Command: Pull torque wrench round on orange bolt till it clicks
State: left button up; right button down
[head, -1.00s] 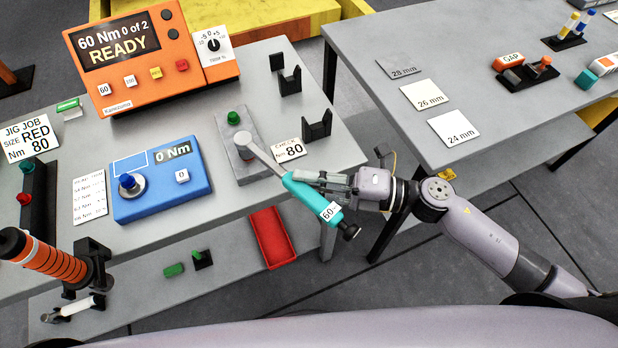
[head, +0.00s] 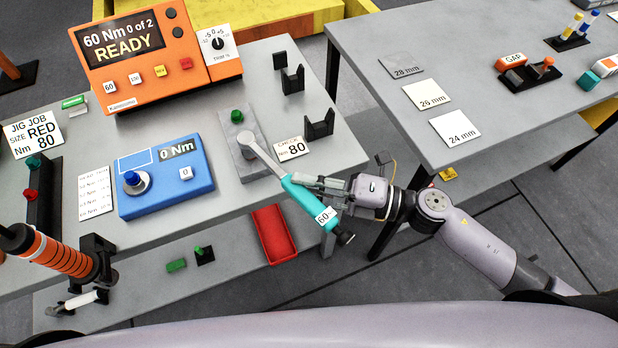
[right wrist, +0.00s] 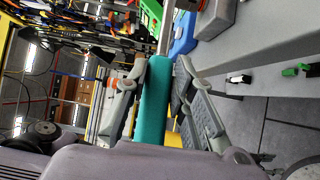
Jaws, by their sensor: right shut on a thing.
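A torque wrench with a teal grip (head: 300,196) and a "60" label lies slantwise over the bench's front edge. Its steel head (head: 247,137) sits over the near part of a grey jig plate (head: 228,143). The bolt under the head is hidden, and I see no orange on it. A green bolt (head: 237,116) stands farther back on the plate. My right gripper (head: 302,184) is shut around the teal grip, which also shows between the fingers in the right wrist view (right wrist: 154,100). My left gripper is out of view. The orange controller (head: 128,52) reads "60 Nm 0 of 2 READY".
A blue tester (head: 165,180) reading "0 Nm" stands left of the plate. Black holders (head: 320,125) stand to its right. A red tray (head: 274,235) lies below the bench edge. An orange-gripped wrench (head: 62,255) rests at lower left.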

jog(key=shift+s+a+m+t+p, duration=0.25)
jog(key=shift+a+m+t+p, duration=0.15)
jog(key=shift+t, duration=0.2)
dwell(0.5)
jog(key=shift+d, duration=0.1)
jog(key=shift+w+d+n+g+b, duration=0.35)
jog(key=shift+d+n+g+b, duration=0.05)
jog(key=shift+g, duration=0.3)
jog(key=shift+r, duration=0.2)
notch_tip(320, 180, up, 6)
jog(key=p, duration=0.5)
jog(key=shift+f+p, duration=0.1)
jog(key=shift+p, duration=0.25)
jog(key=shift+w, duration=0.15)
